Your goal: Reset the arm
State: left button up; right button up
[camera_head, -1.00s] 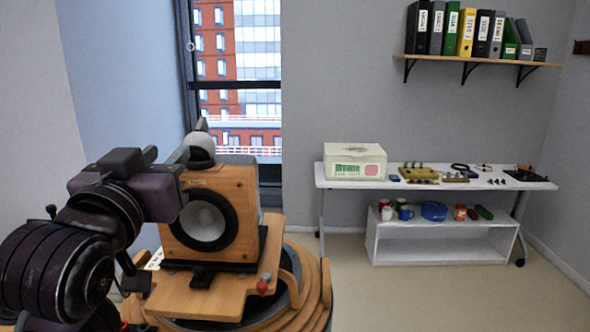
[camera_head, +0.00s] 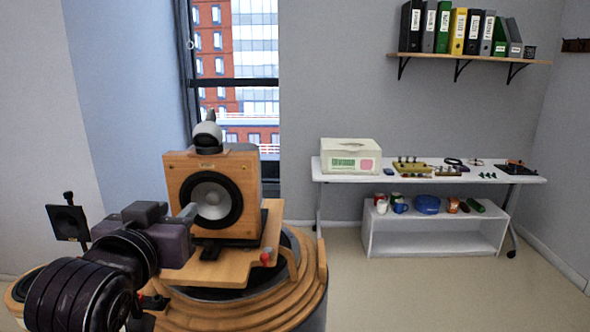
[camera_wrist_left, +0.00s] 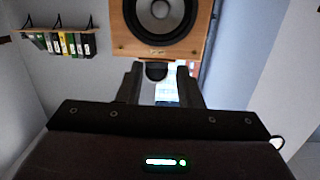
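My left arm comes in from the lower left in the head view. Its gripper (camera_head: 190,212) is in front of the lower left part of the wooden speaker (camera_head: 171,177). In the left wrist view, which shows the room upside down, the two fingers (camera_wrist_left: 158,80) stand apart with nothing held between them. The speaker (camera_wrist_left: 118,32) shows beyond the fingertips, with its dark round driver. The rounded tweeter (camera_head: 208,136) sits on top of the speaker and shows in the wrist view (camera_wrist_left: 157,71) in the gap, beyond the fingers. My right gripper is not in view.
The speaker stands on a wooden platform (camera_head: 225,270) above a round stepped base (camera_head: 250,312). A black square panel (camera_head: 68,222) stands at the left. A white table (camera_head: 325,172) with a box (camera_head: 350,146) and small items is at the back right, under a binder shelf (camera_head: 470,58).

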pick_arm(q)
jog(key=s+f+g, duration=0.2)
jog(key=f+g, duration=0.1)
jog(key=f, duration=0.8)
jog(key=s+f+g, duration=0.2)
jog(key=f+g, duration=0.1)
jog(key=f, duration=0.8)
jog(key=s+a+f+m+g, duration=0.1)
jog(key=s+f+g, duration=0.6)
jog(key=s+f, duration=0.9)
notch_tip(320, 180, down, 28)
jog(key=g, duration=0.1)
jog(key=s+a+f+g, duration=0.1)
jog(key=s+a+f, duration=0.1)
jog(key=s+f, duration=0.8)
jog(key=s+a+f, duration=0.2)
jog(key=s+f, duration=0.8)
jog(key=f, duration=0.1)
jog(key=shift+s+m+g+y, duration=0.3)
jog(key=shift+m+g, duration=0.1)
jog(key=shift+f, duration=0.1)
